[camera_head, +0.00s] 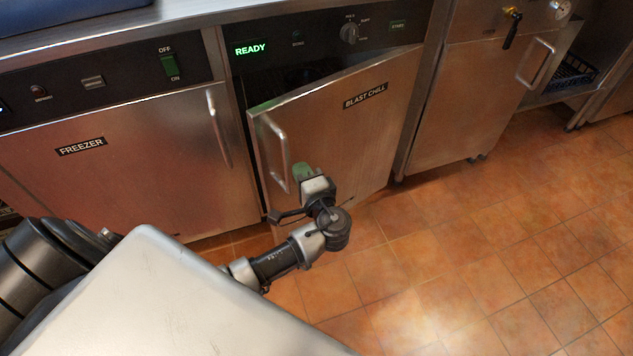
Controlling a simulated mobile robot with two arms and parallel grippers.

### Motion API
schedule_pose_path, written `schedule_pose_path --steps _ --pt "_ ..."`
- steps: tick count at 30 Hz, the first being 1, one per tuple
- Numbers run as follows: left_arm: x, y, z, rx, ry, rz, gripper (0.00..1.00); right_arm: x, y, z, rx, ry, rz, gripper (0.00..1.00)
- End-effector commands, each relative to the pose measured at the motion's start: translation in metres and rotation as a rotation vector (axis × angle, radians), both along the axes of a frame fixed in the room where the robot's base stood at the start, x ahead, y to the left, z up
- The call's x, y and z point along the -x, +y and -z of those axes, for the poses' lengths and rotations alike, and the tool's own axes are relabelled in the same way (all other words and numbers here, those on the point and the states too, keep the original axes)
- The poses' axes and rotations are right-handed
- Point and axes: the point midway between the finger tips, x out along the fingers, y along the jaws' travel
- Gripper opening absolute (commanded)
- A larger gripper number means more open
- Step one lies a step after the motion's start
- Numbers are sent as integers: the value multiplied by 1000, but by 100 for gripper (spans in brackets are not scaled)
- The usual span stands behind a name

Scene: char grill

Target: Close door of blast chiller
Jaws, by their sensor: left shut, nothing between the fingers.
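The blast chiller door (345,130) is a steel panel with a "BLAST CHILL" label, in the middle of the head view. It stands partly open, with a dark gap along its top and left side. Its bar handle (276,152) is on its left edge. The blast chiller's control panel (325,37) above shows a green "READY" light. My left gripper (301,173) is shut and empty, in front of the door's lower left part, just right of the handle. I cannot tell whether it touches the door. My right gripper is not in view.
A closed freezer door (120,165) with its own handle is to the left. Another steel cabinet (475,85) with a handle stands to the right. A dark blue rack (570,75) sits on a shelf at far right. The tiled floor (480,260) in front is clear.

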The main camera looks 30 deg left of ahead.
Motion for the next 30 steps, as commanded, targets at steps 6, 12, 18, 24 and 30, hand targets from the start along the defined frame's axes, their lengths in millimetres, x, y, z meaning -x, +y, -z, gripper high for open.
schedule_pose_path --steps 6,12,18,24,30 --pt "2 12 0 0 0 1 0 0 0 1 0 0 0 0" --pt "2 12 0 1 1 1 0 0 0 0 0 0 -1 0" --pt "1 19 0 -2 1 11 0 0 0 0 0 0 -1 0" --pt "-14 66 1 -7 2 103 0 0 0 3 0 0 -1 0" --pt "-40 118 3 -5 -1 202 0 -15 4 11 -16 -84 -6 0"
